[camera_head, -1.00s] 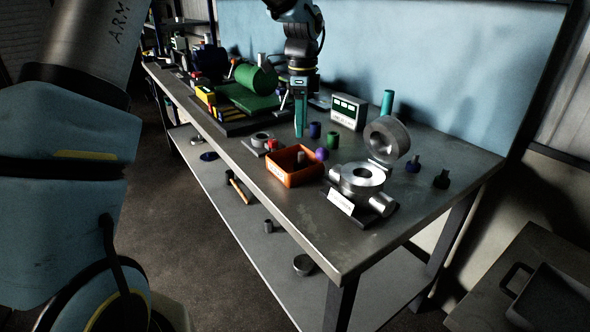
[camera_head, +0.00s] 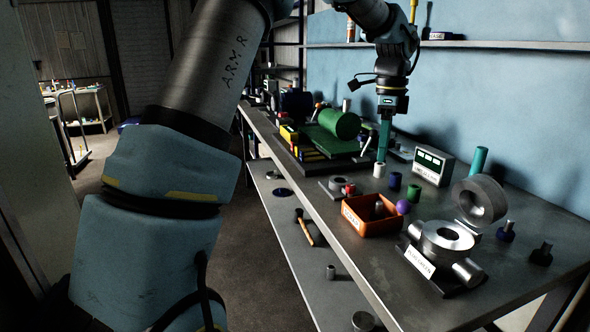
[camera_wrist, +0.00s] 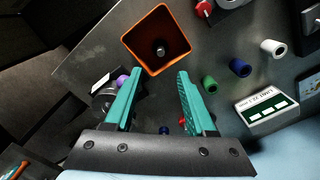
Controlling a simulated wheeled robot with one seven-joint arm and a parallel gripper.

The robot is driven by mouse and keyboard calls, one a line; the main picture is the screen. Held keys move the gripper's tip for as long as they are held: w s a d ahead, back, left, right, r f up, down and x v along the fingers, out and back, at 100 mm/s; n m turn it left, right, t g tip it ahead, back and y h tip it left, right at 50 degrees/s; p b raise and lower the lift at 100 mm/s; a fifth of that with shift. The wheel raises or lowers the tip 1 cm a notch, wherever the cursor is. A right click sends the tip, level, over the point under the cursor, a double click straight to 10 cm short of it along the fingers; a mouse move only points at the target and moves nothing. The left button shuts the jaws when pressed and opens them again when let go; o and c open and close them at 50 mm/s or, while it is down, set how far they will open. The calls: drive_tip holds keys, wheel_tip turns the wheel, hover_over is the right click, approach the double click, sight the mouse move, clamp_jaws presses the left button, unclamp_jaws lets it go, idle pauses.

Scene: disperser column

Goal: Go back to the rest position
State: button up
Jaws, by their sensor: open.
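My gripper (camera_head: 382,140) hangs pointing down over the workbench in the head view, with teal fingers. It is beyond the orange bin (camera_head: 349,218) and close to a white cylinder (camera_head: 379,170) in the picture. In the wrist view the two teal fingers (camera_wrist: 158,85) are spread apart with nothing held between them. The orange bin also shows there, past the fingertips (camera_wrist: 134,42), with a grey peg (camera_wrist: 160,51) standing in it. Green (camera_wrist: 209,84) and blue (camera_wrist: 240,68) cylinders lie right of the fingers.
A metal fixture with a ring (camera_head: 444,240) stands at the bench's near right, beside a thick grey disc (camera_head: 480,200). A display box (camera_head: 433,165) and teal cylinder (camera_head: 477,162) stand behind. A green drum (camera_head: 339,123) is to the left. A wall shelf (camera_head: 500,45) runs above.

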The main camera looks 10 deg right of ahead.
drive_tip(key=a+f+n, duration=0.3)
drive_tip(key=a+n, duration=0.3)
drive_tip(key=a, duration=0.4)
drive_tip(key=a+f+n, duration=0.3)
drive_tip(key=a+n, duration=0.2)
drive_tip(key=a, duration=0.5)
drive_tip(key=s+a+f+n, duration=0.2)
drive_tip(key=s+a+n, duration=0.3)
drive_tip(key=a, duration=0.3)
drive_tip(key=s+a+f+n+t, duration=0.1)
drive_tip(key=s+a+f+n, duration=0.2)
drive_tip(key=s+a+n, duration=0.3)
drive_tip(key=shift+a+f+n+t, duration=0.3)
drive_tip(key=shift+a+n, duration=0.3)
drive_tip(key=shift+a, duration=0.25)
